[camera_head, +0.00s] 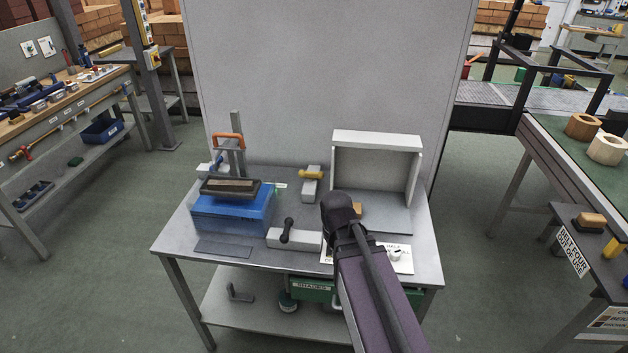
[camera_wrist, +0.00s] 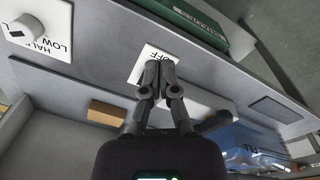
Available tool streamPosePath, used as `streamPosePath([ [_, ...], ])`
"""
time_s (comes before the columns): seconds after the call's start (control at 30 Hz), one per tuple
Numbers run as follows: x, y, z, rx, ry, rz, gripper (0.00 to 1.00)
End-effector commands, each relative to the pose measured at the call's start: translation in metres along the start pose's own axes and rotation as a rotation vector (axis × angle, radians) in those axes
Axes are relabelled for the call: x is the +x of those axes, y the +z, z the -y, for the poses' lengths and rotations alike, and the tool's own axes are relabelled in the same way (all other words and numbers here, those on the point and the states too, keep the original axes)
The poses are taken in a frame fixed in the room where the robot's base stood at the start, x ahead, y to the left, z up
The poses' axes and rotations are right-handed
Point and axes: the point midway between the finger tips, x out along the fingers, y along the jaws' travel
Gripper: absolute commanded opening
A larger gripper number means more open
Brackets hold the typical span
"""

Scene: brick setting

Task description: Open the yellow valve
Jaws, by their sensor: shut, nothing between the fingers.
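The yellow valve has a short yellow handle (camera_head: 311,175) lying crosswise on a pale grey block (camera_head: 309,190), towards the back middle of the grey table. I cannot make it out in the wrist view. In the wrist view my gripper (camera_wrist: 160,64) has its two dark fingers together and empty, over a white label marked OFF (camera_wrist: 142,68). In the head view my dark wrist and purple arm reach over the table's front right of the valve; the fingertips are hidden there. My gripper is apart from the valve.
A black-handled valve (camera_head: 287,231) stands in front of the yellow one. A blue box (camera_head: 232,212) with a dark tray is at left, an orange handle (camera_head: 228,141) behind it. An open grey box (camera_head: 376,139) stands at right. A white knob (camera_wrist: 25,28) sits near the front edge.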

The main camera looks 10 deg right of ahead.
Motion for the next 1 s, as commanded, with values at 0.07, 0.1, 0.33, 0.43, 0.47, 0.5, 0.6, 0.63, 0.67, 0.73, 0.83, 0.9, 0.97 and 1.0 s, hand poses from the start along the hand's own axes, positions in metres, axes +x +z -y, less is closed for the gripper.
streamPosePath([
  [0.07,0.002,-0.020,-0.004,-0.103,0.033,-0.013,0.00],
  [0.1,0.003,-0.029,-0.006,-0.162,0.053,-0.020,0.00],
  [0.33,0.004,-0.087,-0.015,-0.559,0.192,-0.039,0.00],
  [0.43,0.004,-0.113,-0.018,-0.738,0.258,-0.034,0.00],
  [0.47,0.003,-0.120,-0.019,-0.791,0.278,-0.031,0.00],
  [0.5,0.003,-0.131,-0.020,-0.862,0.305,-0.025,0.00],
  [0.6,0.001,-0.157,-0.021,-1.041,0.374,-0.004,0.00],
  [0.63,0.000,-0.165,-0.021,-1.094,0.394,0.004,0.00],
  [0.67,-0.001,-0.173,-0.021,-1.148,0.416,0.013,0.00],
  [0.73,-0.002,-0.191,-0.021,-1.271,0.464,0.039,0.00],
  [0.83,-0.006,-0.217,-0.019,-1.449,0.535,0.083,0.00],
  [0.9,-0.008,-0.235,-0.018,-1.571,0.583,0.121,0.00],
  [0.97,-0.011,-0.251,-0.016,-1.672,0.624,0.157,0.00],
  [1.0,-0.012,-0.260,-0.015,-1.736,0.649,0.182,0.00],
])
